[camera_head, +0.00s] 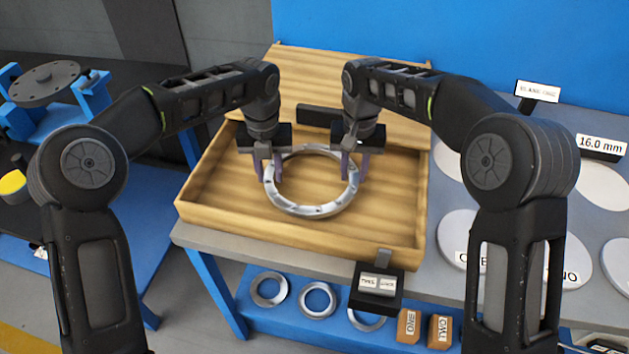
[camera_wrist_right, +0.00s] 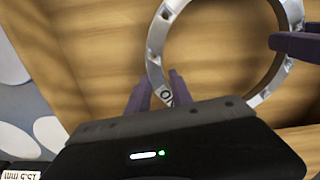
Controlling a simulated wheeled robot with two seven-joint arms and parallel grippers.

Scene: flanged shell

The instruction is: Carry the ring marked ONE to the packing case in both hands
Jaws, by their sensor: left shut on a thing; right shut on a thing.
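The silver ring (camera_head: 310,210) is within the walls of the open wooden packing case (camera_head: 300,238) and looks roughly level. I cannot tell whether it touches the case floor. My left gripper (camera_head: 266,172) is shut on the ring's left side, and my right gripper (camera_head: 356,170) is shut on its right side. In the right wrist view the ring (camera_wrist_right: 154,48) passes between the purple fingers of my right gripper (camera_wrist_right: 160,90). Part of a mark shows on the ring beside them, but the full word is hidden. A finger of my left gripper (camera_wrist_right: 295,42) also shows there.
The case lid (camera_head: 350,75) stands open at the back. White labelled discs (camera_head: 460,235) lie on the grey table to the right. Below in front, a blue shelf (camera_head: 255,315) holds several rings and two small blocks marked ONE (camera_head: 408,327) and TWO (camera_head: 440,332).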

